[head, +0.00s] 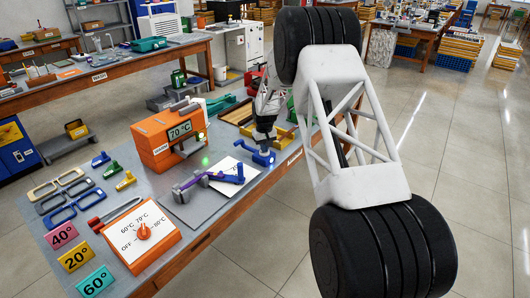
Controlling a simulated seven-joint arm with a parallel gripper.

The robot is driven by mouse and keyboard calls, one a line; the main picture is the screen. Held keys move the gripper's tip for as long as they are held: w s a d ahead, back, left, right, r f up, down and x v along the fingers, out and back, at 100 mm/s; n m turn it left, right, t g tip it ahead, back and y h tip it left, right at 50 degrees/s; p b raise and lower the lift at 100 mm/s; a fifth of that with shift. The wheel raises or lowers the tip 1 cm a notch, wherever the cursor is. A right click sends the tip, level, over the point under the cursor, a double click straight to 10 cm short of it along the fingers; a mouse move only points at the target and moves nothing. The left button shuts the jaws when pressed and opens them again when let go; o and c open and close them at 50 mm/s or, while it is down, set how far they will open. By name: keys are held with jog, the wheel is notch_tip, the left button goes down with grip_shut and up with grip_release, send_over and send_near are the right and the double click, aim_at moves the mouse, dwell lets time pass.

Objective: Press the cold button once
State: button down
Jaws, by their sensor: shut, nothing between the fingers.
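I cannot make out a button marked cold in the head view. An orange machine (165,142) with a display reading 70°C stands on the bench, with a dark part on top. In front of it is an orange dial box (141,236) marked OFF, 60, 70 and 80°C, with a round orange knob. My gripper (264,143) points down over the right part of the bench, right of the orange machine. It is shut and holds nothing. It is just above a blue clamp-like fixture (261,157); I cannot tell whether they touch. My own arm hides part of the bench behind it.
Small blue, green and yellow pieces (113,169) stand behind.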

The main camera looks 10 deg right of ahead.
jog(key=shift+r, duration=2.5)
jog(key=shift+s+r, duration=0.25)
jog(key=shift+r, duration=0.2)
jog(key=s+d+r+m+t, duration=0.1)
jog(key=s+r, duration=1.1)
jog(key=s, duration=0.4)
jog(key=s+d+r+m, duration=0.1)
jog(key=s+d+r, duration=0.1)
jog(key=s+r, duration=1.2)
jog(key=s+d+f+m+t, duration=0.1)
jog(key=s, duration=3.4)
jog(key=shift+s+f+t, duration=0.3)
jog(key=shift+s+f, duration=0.1)
